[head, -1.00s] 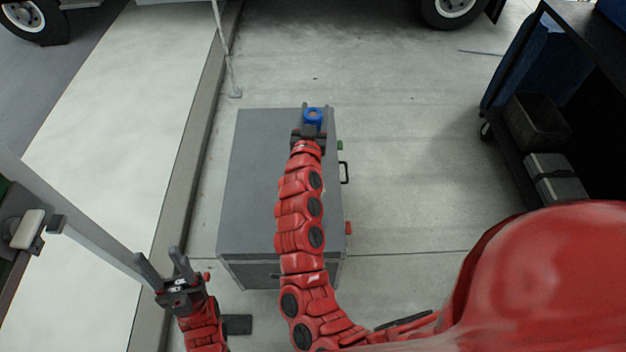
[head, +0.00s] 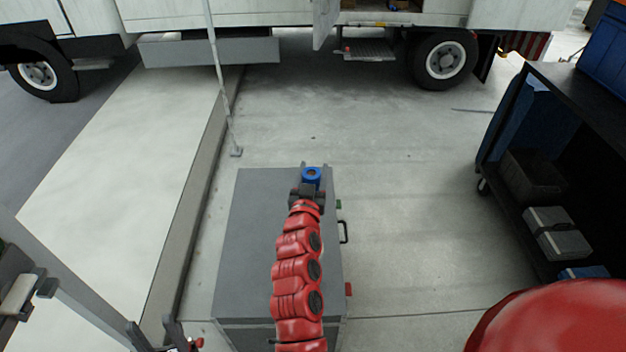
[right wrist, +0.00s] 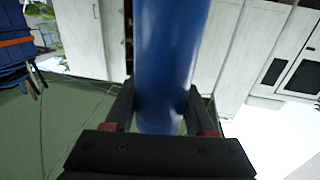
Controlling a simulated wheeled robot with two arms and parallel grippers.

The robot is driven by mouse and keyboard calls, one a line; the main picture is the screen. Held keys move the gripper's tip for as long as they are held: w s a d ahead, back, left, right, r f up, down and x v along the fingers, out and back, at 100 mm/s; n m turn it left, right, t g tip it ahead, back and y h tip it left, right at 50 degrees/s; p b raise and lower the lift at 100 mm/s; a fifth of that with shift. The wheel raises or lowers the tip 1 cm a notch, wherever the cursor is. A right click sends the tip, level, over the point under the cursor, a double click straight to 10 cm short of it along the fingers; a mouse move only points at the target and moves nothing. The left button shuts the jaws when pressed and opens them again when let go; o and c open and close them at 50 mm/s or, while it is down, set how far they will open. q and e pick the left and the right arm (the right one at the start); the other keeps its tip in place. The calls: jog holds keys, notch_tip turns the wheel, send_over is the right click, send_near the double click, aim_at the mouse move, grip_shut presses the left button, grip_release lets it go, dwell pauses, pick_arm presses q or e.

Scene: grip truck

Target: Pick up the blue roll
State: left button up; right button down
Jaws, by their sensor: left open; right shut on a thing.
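The blue roll (head: 312,176) is at the far end of the grey case in the head view, between the fingers of my right gripper (head: 312,180). In the right wrist view the blue roll (right wrist: 168,65) stands upright between the two dark fingers of my right gripper (right wrist: 158,105), which is shut on it. The head view does not show clearly whether the roll is clear of the case top. My left gripper (head: 158,335) is open and empty at the bottom left, partly cut off by the frame edge.
The grey case (head: 245,240) lies below my right arm. A black cart (head: 560,120) with boxes stands on the right. A white truck (head: 300,15) is at the back. A thin pole (head: 222,90) stands near the kerb. The concrete floor right of the case is clear.

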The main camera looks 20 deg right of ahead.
notch_tip(320, 180, up, 2)
jog(key=shift+r, duration=0.1)
jog(key=shift+b+v, duration=0.6)
jog(key=shift+v, duration=0.25)
jog(key=r+b+v, duration=0.1)
jog(key=b+v, duration=0.2)
jog(key=v, duration=1.1)
jog(key=shift+a+r+b, duration=0.3)
jog(key=shift+a+b, duration=0.1)
